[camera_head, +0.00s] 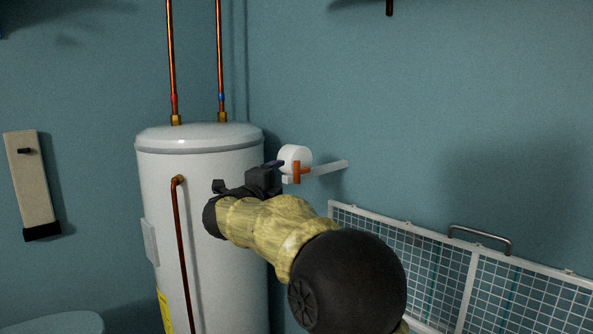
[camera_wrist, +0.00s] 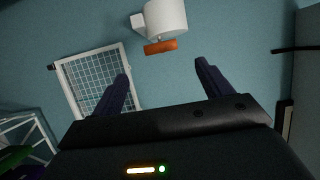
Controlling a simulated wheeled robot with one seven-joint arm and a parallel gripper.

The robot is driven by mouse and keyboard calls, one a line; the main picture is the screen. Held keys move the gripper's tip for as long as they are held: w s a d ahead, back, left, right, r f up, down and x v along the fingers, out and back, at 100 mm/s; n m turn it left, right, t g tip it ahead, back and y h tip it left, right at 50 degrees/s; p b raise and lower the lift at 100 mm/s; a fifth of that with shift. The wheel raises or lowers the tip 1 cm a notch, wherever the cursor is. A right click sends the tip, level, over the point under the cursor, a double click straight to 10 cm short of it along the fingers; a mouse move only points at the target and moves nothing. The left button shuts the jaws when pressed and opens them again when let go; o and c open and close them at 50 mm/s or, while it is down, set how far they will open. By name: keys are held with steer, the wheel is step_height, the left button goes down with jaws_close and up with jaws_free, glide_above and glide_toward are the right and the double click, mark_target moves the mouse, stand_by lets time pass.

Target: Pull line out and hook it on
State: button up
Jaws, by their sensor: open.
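In the wrist view the white reel (camera_wrist: 166,18) and the orange tab (camera_wrist: 160,46) lie ahead of my gripper (camera_wrist: 161,75). The two dark fingers are spread, with nothing between them, and the tab appears beyond the gap between their tips. In the head view my gripper (camera_head: 276,165) is just left of the reel, partly hidden by my arm. No line is visible outside the reel.
A white water heater (camera_head: 205,160) with copper pipes stands behind my arm. A wire-grid rack (camera_head: 450,262) with a grey handle is on the right wall. A beige board (camera_head: 32,182) with a black peg (camera_head: 29,151) is on the left wall.

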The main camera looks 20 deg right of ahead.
mark_target(296, 173)
steer(key=p+x, duration=0.3)
steer(key=x, duration=0.9)
steer(key=shift+s+d+p, duration=0.1)
steer(key=shift+d+p, duration=0.05)
steer(key=shift+p, duration=0.15)
steer(key=shift+c, duration=0.7)
steer(key=c, duration=1.3)
